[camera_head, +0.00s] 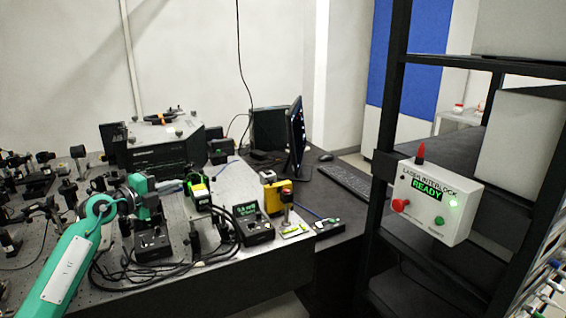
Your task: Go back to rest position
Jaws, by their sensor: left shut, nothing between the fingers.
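My left arm, teal, reaches in from the lower left over the optical bench (55,235). Its wrist bends downward, and my left gripper (151,236) is small and dark against the black equipment there. It is shut with nothing held. Whether it touches anything below is hard to tell. My right gripper is not in view.
A black spectrometer housing (160,150) stands at the back of the bench. A small display box (252,222), a yellow device (275,190) and loose cables lie right of my gripper. A laser interlock box (432,205) reading READY hangs on a black rack at right.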

